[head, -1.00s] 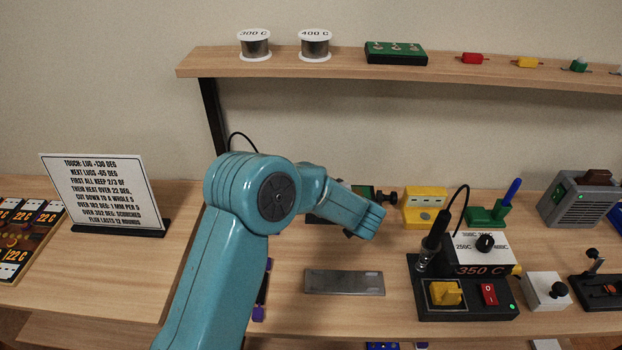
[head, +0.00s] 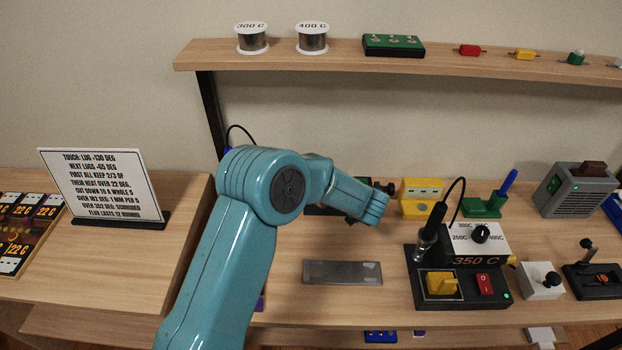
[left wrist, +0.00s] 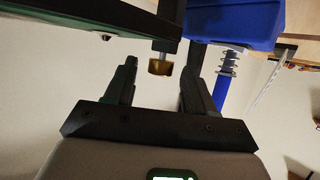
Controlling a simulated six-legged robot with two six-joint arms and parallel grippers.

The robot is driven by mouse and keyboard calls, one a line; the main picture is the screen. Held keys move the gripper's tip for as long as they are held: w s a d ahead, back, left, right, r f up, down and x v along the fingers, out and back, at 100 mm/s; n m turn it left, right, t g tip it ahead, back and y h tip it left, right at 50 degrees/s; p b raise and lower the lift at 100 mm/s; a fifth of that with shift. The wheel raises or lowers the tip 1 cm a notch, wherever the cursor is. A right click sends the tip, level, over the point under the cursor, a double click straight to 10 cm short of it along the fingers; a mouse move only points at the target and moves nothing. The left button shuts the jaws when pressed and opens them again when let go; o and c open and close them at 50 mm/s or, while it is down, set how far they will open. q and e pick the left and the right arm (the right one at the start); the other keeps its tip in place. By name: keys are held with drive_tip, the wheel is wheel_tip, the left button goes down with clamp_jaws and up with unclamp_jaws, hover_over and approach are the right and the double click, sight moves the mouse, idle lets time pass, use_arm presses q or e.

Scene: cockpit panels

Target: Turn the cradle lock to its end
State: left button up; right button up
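My left arm (head: 285,190) reaches over the bench in the head view, and its wrist end hides its gripper there. In the left wrist view my left gripper (left wrist: 160,80) is open, its two dark fingers apart. A brass knob (left wrist: 160,66) on a short stem sits between the fingertips, with a gap on both sides. It hangs from a dark green and black body (left wrist: 100,30). This knob may be the cradle lock; I cannot tell for sure. In the head view a black knob (head: 384,188) shows just behind my wrist, on a partly hidden dark device. My right gripper is not in view.
A blue block (left wrist: 235,22) with a spring and rod is close to the right finger. A yellow box (head: 420,197), a soldering station (head: 460,300) and a grey metal plate (head: 342,273) are near my arm. A shelf (head: 350,60) runs above. A sign (head: 103,185) stands left.

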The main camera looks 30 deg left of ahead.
use_arm(q)
drive_tip(key=shift+d, duration=0.1)
drive_tip(key=v, duration=1.6)
drive_tip(key=shift+b, duration=0.4)
drive_tip(key=shift+s+d, duration=0.1)
